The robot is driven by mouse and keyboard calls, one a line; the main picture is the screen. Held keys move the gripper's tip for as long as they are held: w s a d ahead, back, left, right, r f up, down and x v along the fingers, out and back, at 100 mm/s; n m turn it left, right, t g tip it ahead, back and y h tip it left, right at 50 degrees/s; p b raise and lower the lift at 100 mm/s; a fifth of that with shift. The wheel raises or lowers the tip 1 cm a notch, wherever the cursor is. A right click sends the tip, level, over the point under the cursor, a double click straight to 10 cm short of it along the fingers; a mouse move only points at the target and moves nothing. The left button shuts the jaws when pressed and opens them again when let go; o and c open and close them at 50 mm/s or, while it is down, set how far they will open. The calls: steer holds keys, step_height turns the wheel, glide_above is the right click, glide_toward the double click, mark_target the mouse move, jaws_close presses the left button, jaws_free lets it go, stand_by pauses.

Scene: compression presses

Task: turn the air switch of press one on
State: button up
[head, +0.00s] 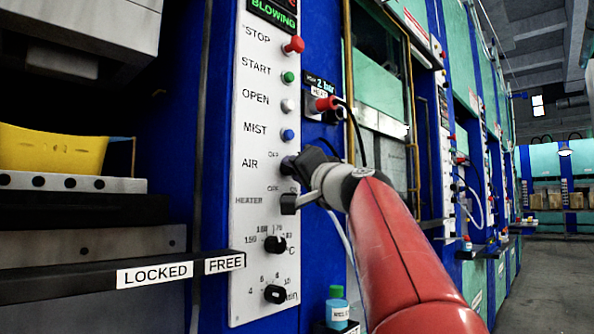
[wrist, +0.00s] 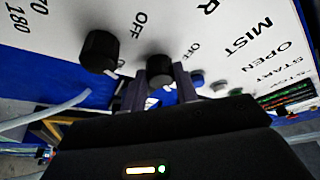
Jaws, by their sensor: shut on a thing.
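The white control panel (head: 250,130) of the press stands left of centre in the head view, with a lit green BLOWING display (head: 272,14) at its top. The AIR switch (head: 287,165) is a dark knob below the MIST button. In the wrist view it is the round black knob (wrist: 159,67) between my two fingers. My gripper (head: 299,166) reaches in from the right and is shut on this knob (wrist: 162,82). The fingers hide part of the knob, and I cannot tell which way it points.
The black HEATER knob (head: 289,204) sits close below the AIR switch; it also shows in the wrist view (wrist: 99,52). Red, green, white and blue buttons stand above. A black rail (head: 85,283) with LOCKED and FREE labels crosses the lower left. A small bottle (head: 337,308) stands below.

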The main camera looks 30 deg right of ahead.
steer(key=o, duration=1)
steer(key=b+v, duration=0.3)
steer(key=v, duration=0.4)
steer(key=shift+s+f, duration=0.15)
steer(key=shift+s, duration=0.2)
